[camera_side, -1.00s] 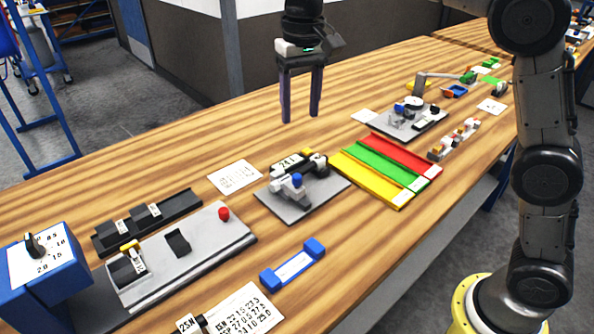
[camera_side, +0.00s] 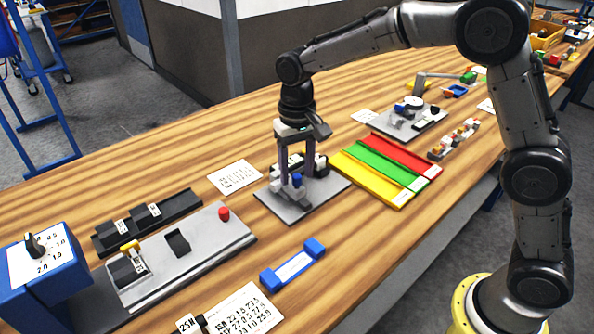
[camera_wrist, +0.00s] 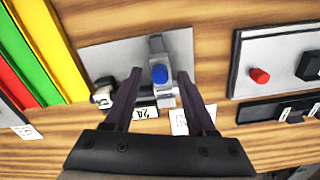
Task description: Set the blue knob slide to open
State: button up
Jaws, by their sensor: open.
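The blue knob (camera_side: 297,180) tops a grey slide block on a grey base plate (camera_side: 265,200) in the middle of the table. In the wrist view the blue knob (camera_wrist: 160,74) lies between the fingers, toward the far side of their tips. My gripper (camera_side: 296,178) is lowered over the fixture, its two dark fingers open around the knob area. In the wrist view my gripper (camera_wrist: 160,74) shows a clear gap on each side of the knob. A black part with a white label (camera_wrist: 144,113) sits beside the slide. The fingers partly hide the fixture in the side view.
Yellow, green and red trays (camera_side: 362,180) lie right of the fixture. A grey plate with a red button (camera_side: 224,213) lies to the left. A blue-ended bar (camera_side: 293,264) lies in front. A printed card (camera_side: 234,177) lies behind on bare wood.

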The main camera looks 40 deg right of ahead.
jog(key=shift+f, duration=0.35)
grip_shut()
dwell(1.2)
